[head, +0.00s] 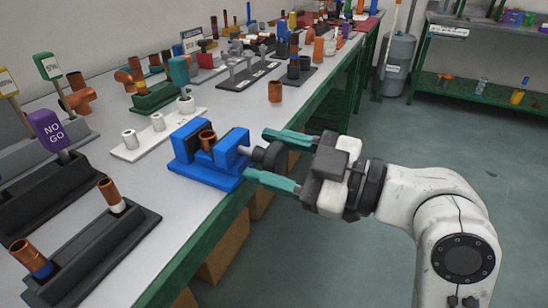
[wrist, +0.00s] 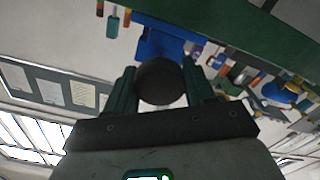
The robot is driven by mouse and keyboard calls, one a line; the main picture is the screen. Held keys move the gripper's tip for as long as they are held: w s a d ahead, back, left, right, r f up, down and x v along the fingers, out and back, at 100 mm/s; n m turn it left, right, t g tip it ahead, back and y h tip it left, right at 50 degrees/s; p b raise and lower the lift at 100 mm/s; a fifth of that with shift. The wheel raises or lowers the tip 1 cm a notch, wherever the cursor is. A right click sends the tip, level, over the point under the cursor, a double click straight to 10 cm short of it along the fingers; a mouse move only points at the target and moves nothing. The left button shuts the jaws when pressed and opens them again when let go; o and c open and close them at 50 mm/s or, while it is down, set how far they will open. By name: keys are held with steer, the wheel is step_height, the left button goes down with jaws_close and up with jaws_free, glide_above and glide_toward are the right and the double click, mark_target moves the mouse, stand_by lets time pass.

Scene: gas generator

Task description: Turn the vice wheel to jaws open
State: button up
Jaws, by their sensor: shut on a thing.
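The blue vice (head: 205,172) stands at the table's front edge in the head view, with a copper pipe piece (head: 207,137) between its jaws. Its dark round wheel (head: 268,154) faces the aisle. My gripper (head: 257,153) reaches in from the right, with one teal finger on each side of the wheel, and is shut on it. In the wrist view the wheel (wrist: 160,82) appears as a dark disc between the two fingers, with part of the blue vice (wrist: 160,45) behind it. Whether the pipe piece is clamped or loose I cannot tell.
A white plate with white cylinders (head: 157,123) lies behind the vice. A copper piece (head: 275,91) stands alone to its right. Dark racks with copper pipes (head: 85,245) fill the near left. The floor (head: 420,140) to the right is clear.

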steer(key=o, duration=1)
steer(key=shift+d, duration=0.1)
steer(key=p+v, duration=0.2)
steer(key=v, duration=0.8)
steer(key=shift+s+d, duration=0.15)
steer(key=shift+d, duration=0.1)
